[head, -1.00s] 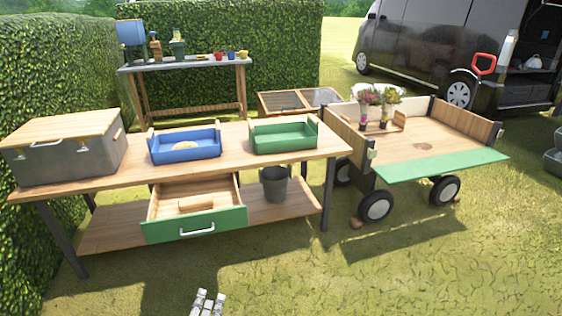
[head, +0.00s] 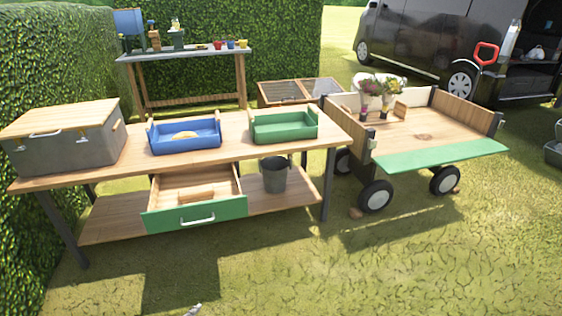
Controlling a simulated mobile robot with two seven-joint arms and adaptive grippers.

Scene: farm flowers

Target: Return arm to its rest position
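Only a small pale tip of a gripper, apparently my left one (head: 194,310), shows at the bottom edge of the head view. It is in front of the workbench and well below the open drawer, apart from both. The rest of it is cut off by the frame, so whether its fingers are open or shut is hidden. Nothing held shows at the tip. My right gripper is out of view.
The wooden workbench (head: 90,177) bears a lidded grey box (head: 70,152), a blue tray (head: 185,144) and a green tray (head: 284,133). Its green-fronted drawer (head: 195,217) stands open. A bucket (head: 274,178) is underneath. A cart (head: 440,153) carries flowers (head: 369,88). Grass in front is clear.

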